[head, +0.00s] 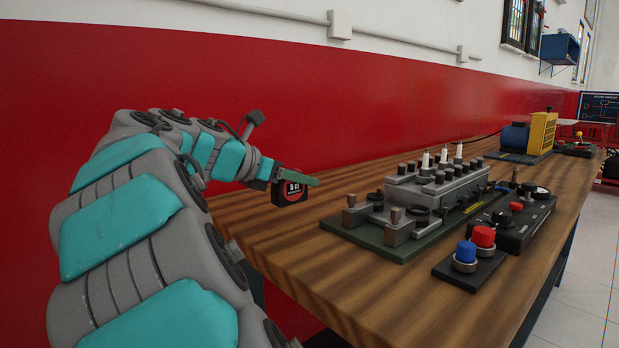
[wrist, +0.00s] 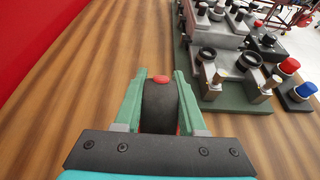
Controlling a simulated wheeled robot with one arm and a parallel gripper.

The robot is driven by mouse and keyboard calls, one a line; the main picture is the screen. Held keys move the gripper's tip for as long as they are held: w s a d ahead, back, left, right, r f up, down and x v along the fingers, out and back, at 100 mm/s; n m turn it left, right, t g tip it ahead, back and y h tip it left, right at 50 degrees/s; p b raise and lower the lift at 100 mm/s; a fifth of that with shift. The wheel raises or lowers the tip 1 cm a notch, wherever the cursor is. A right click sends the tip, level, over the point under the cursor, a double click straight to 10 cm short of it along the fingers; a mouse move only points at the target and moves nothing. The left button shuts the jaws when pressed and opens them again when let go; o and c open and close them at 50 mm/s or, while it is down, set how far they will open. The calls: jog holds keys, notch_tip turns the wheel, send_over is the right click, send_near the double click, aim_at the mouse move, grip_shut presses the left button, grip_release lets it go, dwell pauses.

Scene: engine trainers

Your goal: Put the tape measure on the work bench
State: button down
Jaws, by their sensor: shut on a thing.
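The tape measure (head: 290,192) is a small black case with a red label, seen in the head view at the near left part of the work bench (head: 262,230). My gripper (head: 297,181) is shut on it, with green fingers on both sides. In the wrist view the black tape measure (wrist: 159,106), with a red spot on top, sits between the two fingers of my gripper (wrist: 160,88). The wooden bench top (wrist: 75,75) lies below it. I cannot tell whether the tape measure touches the wood.
A grey engine trainer (head: 435,190) on a green base stands right of my gripper. A panel with red and blue buttons (head: 470,262) lies in front of it. A yellow and blue machine (head: 540,134) is farther back. The red wall (head: 330,110) borders the bench. Bare wood lies left of the trainer.

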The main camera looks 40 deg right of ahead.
jog(key=w, duration=0.5)
jog(key=w+f, duration=0.1)
jog(key=w, duration=0.4)
jog(key=w+p, duration=0.1)
jog(key=w, duration=0.4)
jog(key=shift+w+d+f, duration=0.2)
jog(key=shift+w+d, duration=0.2)
jog(key=shift+f+b, duration=0.5)
jog(key=shift+f, duration=1.25)
jog(key=shift+f, duration=0.1)
jog(key=shift+c, duration=2.4)
grip_release()
jog(key=shift+f, duration=0.15)
jog(key=shift+a+r, duration=0.1)
jog(key=shift+r, duration=0.1)
jog(key=p+v, duration=0.2)
jog(key=v, duration=0.8)
jog(key=shift+a+r, duration=0.25)
jog(key=shift+a, duration=0.1)
jog(key=shift+a+r, duration=0.1)
jog(key=shift+a, duration=0.4)
